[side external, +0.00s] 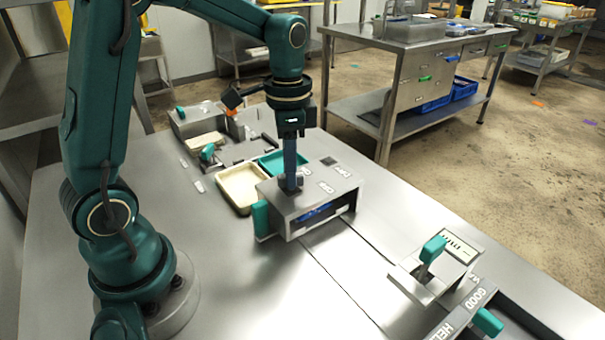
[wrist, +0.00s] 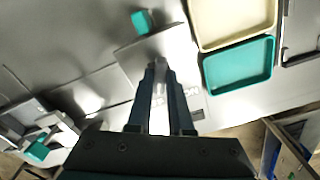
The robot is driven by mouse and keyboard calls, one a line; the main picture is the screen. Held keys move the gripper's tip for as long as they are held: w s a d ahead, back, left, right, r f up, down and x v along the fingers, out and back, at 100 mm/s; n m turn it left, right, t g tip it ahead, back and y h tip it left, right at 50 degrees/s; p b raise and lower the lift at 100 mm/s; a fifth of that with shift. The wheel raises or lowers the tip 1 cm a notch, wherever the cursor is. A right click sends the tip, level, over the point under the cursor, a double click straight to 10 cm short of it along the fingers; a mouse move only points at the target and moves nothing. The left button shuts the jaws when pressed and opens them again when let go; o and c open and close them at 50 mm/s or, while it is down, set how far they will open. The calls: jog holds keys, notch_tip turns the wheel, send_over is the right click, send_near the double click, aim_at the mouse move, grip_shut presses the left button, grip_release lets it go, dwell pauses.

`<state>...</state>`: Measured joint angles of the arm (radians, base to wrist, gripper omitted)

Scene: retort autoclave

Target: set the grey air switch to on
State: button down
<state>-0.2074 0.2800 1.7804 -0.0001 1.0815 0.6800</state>
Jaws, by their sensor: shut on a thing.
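A metal box (side external: 312,208) with a teal handle (side external: 261,218) on its left side stands on the steel table. Its top carries small white labels (side external: 326,187), which are too small to read surely. My gripper (side external: 290,187) points straight down onto the top of this box. In the wrist view, my gripper's fingers (wrist: 159,68) are close together over the box top (wrist: 150,50), beside the lettering (wrist: 187,92). The gripper is shut on the grey air switch, which is mostly hidden between the fingers, so its setting cannot be told.
A cream tray (side external: 238,190) and a teal tray (side external: 272,162) lie behind the box. A unit with a teal lever (side external: 432,250) stands at the right front, near a labelled panel (side external: 462,318). Other small units stand at the back left.

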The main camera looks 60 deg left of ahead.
jog(key=n, duration=0.5)
jog(key=shift+n, duration=0.3)
jog(key=n, duration=0.5)
jog(key=shift+r, duration=0.1)
jog(key=shift+n, duration=0.3)
jog(key=c, duration=0.8)
grip_release()
jog(key=shift+r, duration=2.55)
